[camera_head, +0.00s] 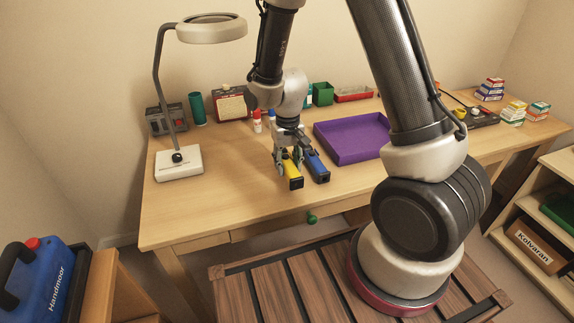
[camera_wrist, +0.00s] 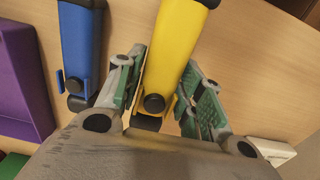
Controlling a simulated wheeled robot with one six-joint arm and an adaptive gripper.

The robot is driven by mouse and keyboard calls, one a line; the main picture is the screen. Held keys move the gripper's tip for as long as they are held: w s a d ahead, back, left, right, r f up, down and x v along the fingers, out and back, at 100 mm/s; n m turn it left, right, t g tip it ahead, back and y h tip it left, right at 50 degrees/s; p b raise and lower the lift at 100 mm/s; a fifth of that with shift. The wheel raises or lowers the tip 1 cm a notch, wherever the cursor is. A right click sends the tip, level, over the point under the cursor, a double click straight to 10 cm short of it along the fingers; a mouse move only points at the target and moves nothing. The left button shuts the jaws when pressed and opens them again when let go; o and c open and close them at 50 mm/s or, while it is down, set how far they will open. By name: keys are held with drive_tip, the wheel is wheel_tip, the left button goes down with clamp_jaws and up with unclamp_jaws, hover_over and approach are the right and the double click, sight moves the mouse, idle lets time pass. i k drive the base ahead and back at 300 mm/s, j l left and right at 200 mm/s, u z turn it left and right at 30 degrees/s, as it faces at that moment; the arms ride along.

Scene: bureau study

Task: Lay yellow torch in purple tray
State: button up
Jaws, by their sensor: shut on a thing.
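The yellow torch (camera_head: 291,174) is near the front edge of the desk, below my gripper (camera_head: 289,158). In the wrist view the yellow torch (camera_wrist: 176,48) lies between the two green-padded fingers of my gripper (camera_wrist: 163,95), which is shut on it. I cannot tell whether the torch touches the desk. The purple tray (camera_head: 352,140) lies flat on the desk to the right, and its visible inside is empty. Part of the purple tray (camera_wrist: 18,85) shows at the left of the wrist view.
A blue torch (camera_head: 316,166) lies close beside the yellow one, on the tray's side; it also shows in the wrist view (camera_wrist: 80,45). A magnifier lamp (camera_head: 180,163) stands at the left. Red and white bottles (camera_head: 257,122) stand behind my gripper. Bare desk lies left of it.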

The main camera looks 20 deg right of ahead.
sight(343, 144)
drive_tip(key=k, duration=0.5)
drive_tip(key=i+l, duration=0.3)
drive_tip(key=l, duration=0.15)
drive_tip(key=i+l, duration=0.6)
drive_tip(key=l, duration=0.25)
